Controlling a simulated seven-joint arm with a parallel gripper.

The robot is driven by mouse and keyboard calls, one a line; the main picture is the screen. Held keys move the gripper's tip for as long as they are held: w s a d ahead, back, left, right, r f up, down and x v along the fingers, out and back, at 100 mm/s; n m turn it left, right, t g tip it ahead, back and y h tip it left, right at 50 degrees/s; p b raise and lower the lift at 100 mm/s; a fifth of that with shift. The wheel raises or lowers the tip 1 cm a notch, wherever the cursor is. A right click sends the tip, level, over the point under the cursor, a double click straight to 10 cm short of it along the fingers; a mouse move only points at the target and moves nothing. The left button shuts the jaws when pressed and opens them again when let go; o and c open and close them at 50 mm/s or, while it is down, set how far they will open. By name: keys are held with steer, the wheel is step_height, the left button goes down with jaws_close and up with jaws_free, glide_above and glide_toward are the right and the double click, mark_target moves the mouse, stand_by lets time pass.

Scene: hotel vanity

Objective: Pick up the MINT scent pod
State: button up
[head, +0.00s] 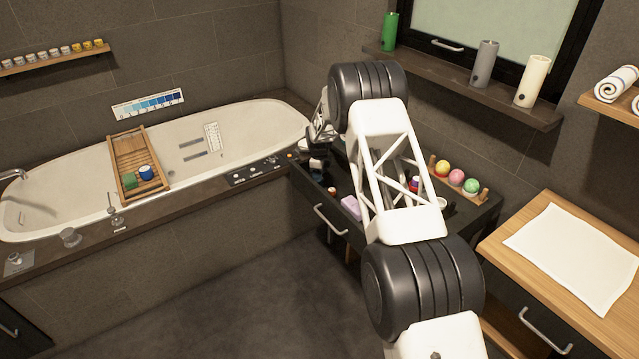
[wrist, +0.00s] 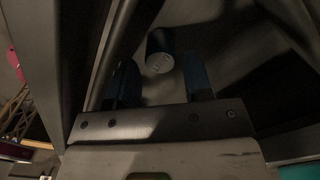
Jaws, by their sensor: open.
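My gripper (wrist: 162,84) is open, with its two dark fingers apart in the wrist view. A small dark cylinder with a pale round end (wrist: 159,63) lies just beyond the fingertips, between their lines. It is in shadow, and I cannot read its label or tell whether it is the MINT pod. In the head view my gripper (head: 319,135) is near the back left corner of the dark vanity top, partly hidden by my arm. Small dark and white items (head: 316,164) sit below it there. No pod labelled MINT can be read in either view.
A window ledge (head: 450,78) runs behind.

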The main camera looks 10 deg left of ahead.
steer(key=shift+f, duration=1.5)
steer(key=c, duration=0.7)
steer(key=shift+r, duration=0.1)
steer(key=shift+r, duration=4.95)
steer(key=shift+d, duration=0.15)
